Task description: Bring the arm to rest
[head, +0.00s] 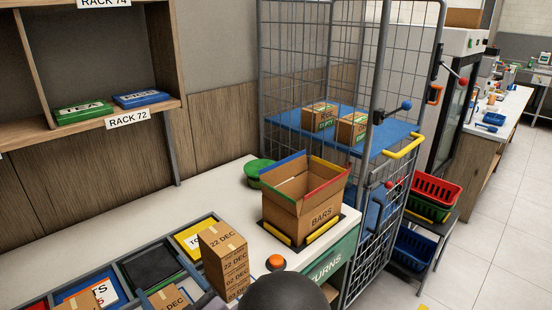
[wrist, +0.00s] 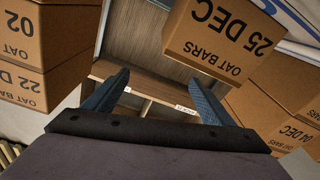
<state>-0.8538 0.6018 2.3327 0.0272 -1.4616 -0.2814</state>
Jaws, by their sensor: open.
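My gripper (wrist: 158,79) shows in the wrist view with its two dark blue fingers spread wide apart. Nothing is between the fingers. Beyond them is a wooden shelf (wrist: 150,97) with small white labels. The gripper's fingers cannot be made out in the head view.
Oat-bar boxes flank the fingers: 25 DEC (wrist: 222,38) and 04 DEC (wrist: 290,120) right, 02 (wrist: 27,85) left. The head view shows stacked boxes (head: 226,262), an open BARS carton (head: 306,203), an orange button (head: 275,261), a wire cage (head: 378,75) and a rack (head: 100,128).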

